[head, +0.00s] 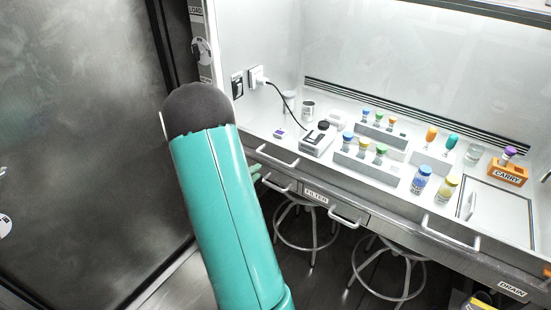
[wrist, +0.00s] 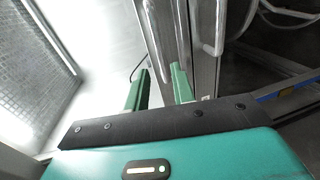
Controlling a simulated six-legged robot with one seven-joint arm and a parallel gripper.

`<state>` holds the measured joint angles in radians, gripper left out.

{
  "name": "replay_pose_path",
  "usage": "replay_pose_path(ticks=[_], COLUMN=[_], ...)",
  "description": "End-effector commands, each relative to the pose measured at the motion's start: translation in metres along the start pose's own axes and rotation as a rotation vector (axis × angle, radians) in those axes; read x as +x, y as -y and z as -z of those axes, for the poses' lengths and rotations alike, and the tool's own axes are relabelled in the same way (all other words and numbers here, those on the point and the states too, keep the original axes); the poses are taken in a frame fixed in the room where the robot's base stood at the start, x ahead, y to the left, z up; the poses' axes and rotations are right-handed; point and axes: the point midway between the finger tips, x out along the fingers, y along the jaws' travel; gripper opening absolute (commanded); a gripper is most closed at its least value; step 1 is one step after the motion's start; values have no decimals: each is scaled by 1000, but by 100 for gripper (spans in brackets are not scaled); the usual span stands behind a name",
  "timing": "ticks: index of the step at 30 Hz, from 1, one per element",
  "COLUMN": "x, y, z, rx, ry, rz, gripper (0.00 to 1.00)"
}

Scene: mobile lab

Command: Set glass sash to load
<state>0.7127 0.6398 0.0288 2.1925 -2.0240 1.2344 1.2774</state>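The glass sash cannot be told apart clearly in the head view. A long front rail (head: 375,205) crosses the cabinet opening with a left bar handle (head: 278,160) and a right bar handle (head: 450,240); I cannot tell whether it is the sash's lower edge. A LOAD label (head: 196,13) is on the left side post, at the top. My gripper (wrist: 160,88) shows two green fingers apart, with nothing visibly held between them. It is close to the cabinet's front, near a bar handle (wrist: 151,20). In the head view my arm hides most of the gripper.
Vials, racks and a small device (head: 318,138) stand on the work surface. An orange CARRY holder (head: 508,172) is at right. Lower handles (head: 345,218) stick out beside the FILTER label (head: 316,195). Stools (head: 388,270) stand below. A dark door panel (head: 80,130) is at left.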

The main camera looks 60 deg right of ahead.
Motion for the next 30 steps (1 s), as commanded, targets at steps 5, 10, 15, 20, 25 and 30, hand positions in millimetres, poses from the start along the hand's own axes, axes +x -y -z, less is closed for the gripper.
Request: replay_pose_path(ticks=[5, 10, 15, 20, 25, 30], x=[21, 54, 88, 115, 131, 135], y=[0, 0, 0, 0, 0, -1], z=[0, 1, 1, 1, 2, 2], rx=[1, 1, 1, 1, 0, -1], ry=[1, 0, 0, -1, -2, -3], rz=[1, 0, 1, 0, 1, 0], gripper=[25, 25, 25, 25, 25, 25])
